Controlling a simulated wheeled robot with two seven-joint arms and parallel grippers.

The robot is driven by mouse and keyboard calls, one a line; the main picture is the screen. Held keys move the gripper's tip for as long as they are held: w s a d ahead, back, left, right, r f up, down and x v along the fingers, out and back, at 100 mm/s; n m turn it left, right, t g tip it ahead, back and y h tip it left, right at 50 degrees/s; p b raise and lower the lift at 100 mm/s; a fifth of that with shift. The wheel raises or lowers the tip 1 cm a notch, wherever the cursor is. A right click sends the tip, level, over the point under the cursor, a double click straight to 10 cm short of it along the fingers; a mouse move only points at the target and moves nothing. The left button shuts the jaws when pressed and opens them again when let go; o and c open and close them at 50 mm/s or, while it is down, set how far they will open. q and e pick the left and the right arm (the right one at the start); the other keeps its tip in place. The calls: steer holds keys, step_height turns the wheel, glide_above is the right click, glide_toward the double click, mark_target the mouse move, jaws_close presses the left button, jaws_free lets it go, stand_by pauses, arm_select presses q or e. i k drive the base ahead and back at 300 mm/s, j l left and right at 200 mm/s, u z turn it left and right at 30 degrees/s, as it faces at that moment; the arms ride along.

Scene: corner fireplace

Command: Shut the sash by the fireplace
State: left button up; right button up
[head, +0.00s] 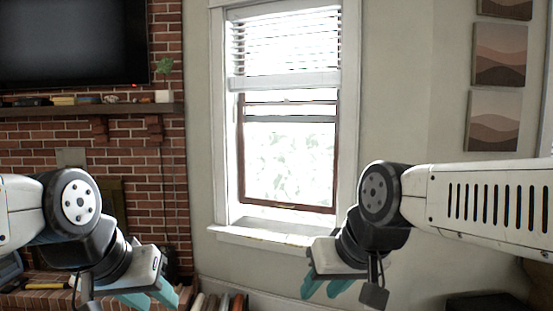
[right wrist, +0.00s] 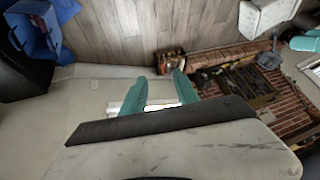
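The window by the brick fireplace (head: 150,190) stands in the middle of the head view. My right gripper (head: 325,288) is open and empty, in front of and below the right end of the white sill (head: 260,238). Its spread teal fingers also show in the right wrist view (right wrist: 158,92). My left gripper (head: 150,295) is open and empty in front of the hearth, left of the window.
A white blind (head: 285,45) covers the window's upper part. A mantel shelf (head: 90,110) with small items and a plant (head: 165,75) is at left, under a television (head: 70,45). Pictures (head: 493,120) hang at right. Wooden floor (right wrist: 110,45) shows in the right wrist view.

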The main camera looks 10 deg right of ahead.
mark_target(297, 206)
steer(key=i+l, duration=0.1)
steer(key=i, duration=0.45)
steer(key=i+u, duration=0.1)
steer(key=i, duration=0.45)
steer(key=i+l, duration=0.15)
steer(key=i, duration=0.4)
steer(key=i+l+u, duration=0.1)
steer(key=i, duration=0.4)
steer(key=i+l, duration=0.2)
steer(key=i, duration=0.35)
steer(key=i+l+u, duration=0.1)
steer(key=i, duration=0.45)
